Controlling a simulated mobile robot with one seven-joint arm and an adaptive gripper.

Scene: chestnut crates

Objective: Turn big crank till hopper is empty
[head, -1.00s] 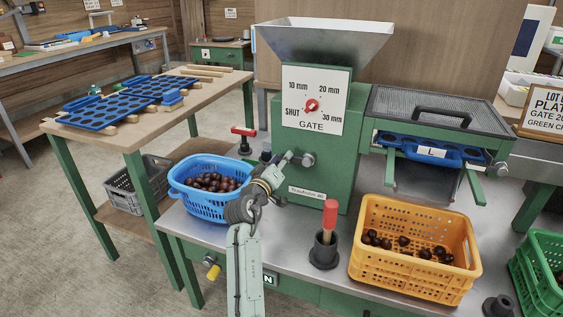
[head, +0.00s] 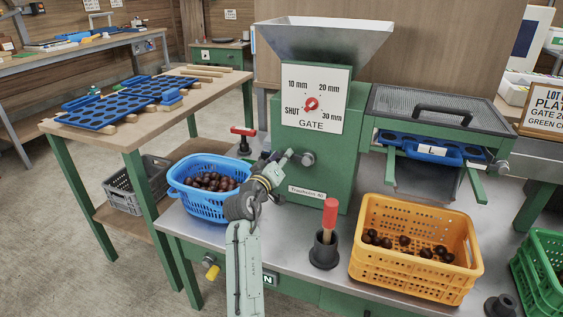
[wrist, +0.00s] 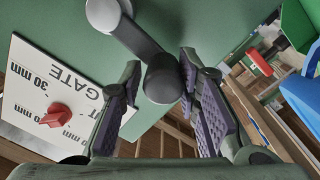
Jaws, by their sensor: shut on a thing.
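The big crank (head: 308,159) is on the front of the green machine (head: 341,170). Its hub and arm (wrist: 135,40) show in the wrist view, with the dark round handle (wrist: 163,82) between my fingers. My gripper (head: 274,170) is shut on that handle, left of the hub in the head view; it also shows in the wrist view (wrist: 165,95). The metal hopper (head: 325,45) sits on top of the machine. Its inside is mostly hidden, and I see no chestnuts in it. The red gate knob (head: 311,104) is on the white plate; its exact setting is hard to read.
A blue basket (head: 203,203) of chestnuts stands left of my gripper. A yellow crate (head: 411,268) with several chestnuts stands at right. A red-handled tool in a dark cup (head: 324,252) stands between. A red lever (head: 244,132) sticks out behind my gripper. A blue tray (head: 410,146) is under the mesh.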

